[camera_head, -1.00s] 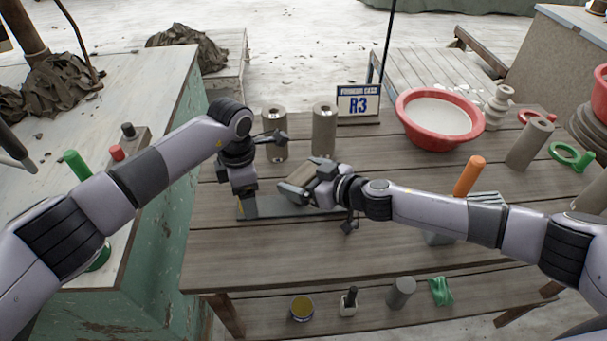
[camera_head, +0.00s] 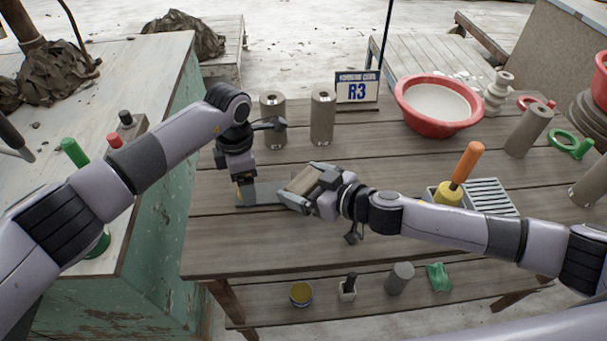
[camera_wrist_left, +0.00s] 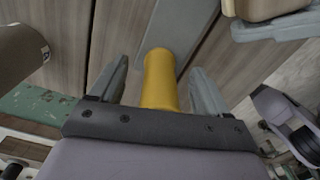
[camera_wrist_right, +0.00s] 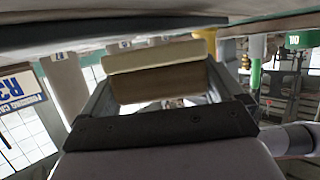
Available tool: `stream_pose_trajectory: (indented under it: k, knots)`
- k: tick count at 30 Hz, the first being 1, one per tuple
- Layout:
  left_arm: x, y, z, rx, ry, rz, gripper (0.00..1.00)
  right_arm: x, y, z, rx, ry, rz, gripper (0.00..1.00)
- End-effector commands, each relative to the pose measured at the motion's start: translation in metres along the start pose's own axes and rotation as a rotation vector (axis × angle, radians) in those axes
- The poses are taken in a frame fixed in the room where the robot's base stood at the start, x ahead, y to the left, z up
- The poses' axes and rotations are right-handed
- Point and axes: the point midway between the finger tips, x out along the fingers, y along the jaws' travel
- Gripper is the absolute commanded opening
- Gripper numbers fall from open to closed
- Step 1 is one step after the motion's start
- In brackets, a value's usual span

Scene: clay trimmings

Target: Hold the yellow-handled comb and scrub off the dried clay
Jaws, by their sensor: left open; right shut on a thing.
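The yellow-handled comb (camera_wrist_left: 160,80) shows best in the left wrist view. Its yellow handle lies between the two spread fingers of my left gripper (camera_head: 246,193), with a gap on each side. A flat grey strip (camera_wrist_left: 180,25) runs on beyond the handle; I cannot tell whether it is all the comb. In the head view the comb is mostly hidden by my grippers. My right gripper (camera_head: 308,190) is shut on a tan block (camera_wrist_right: 155,72) with a pale layer along one side, just right of the left gripper. Dried clay on the comb cannot be made out.
A holder (camera_head: 487,195) with slots and an orange-handled tool (camera_head: 467,163) stands to the right. Two clay cylinders (camera_head: 322,118) and the R3 sign (camera_head: 357,87) stand behind my grippers. A red basin (camera_head: 438,108) is at back right. The tabletop's front left is clear.

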Motion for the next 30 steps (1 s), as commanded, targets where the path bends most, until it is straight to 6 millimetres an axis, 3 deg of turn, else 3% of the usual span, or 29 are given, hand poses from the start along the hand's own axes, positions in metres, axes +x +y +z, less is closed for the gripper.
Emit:
stream_pose_trajectory:
  k: [8,19,30]
  knots:
    - [0.0,0.0,0.0,0.0,0.0,0.0,0.77,-0.008,-0.009,0.007,0.002,-0.005,-0.002,0.58]
    - [0.0,0.0,0.0,0.0,0.0,0.0,0.77,-0.022,0.008,0.012,-0.001,-0.009,0.002,0.58]
    - [0.0,0.0,0.0,0.0,0.0,0.0,0.77,-0.004,0.027,0.002,-0.002,-0.005,0.001,0.58]
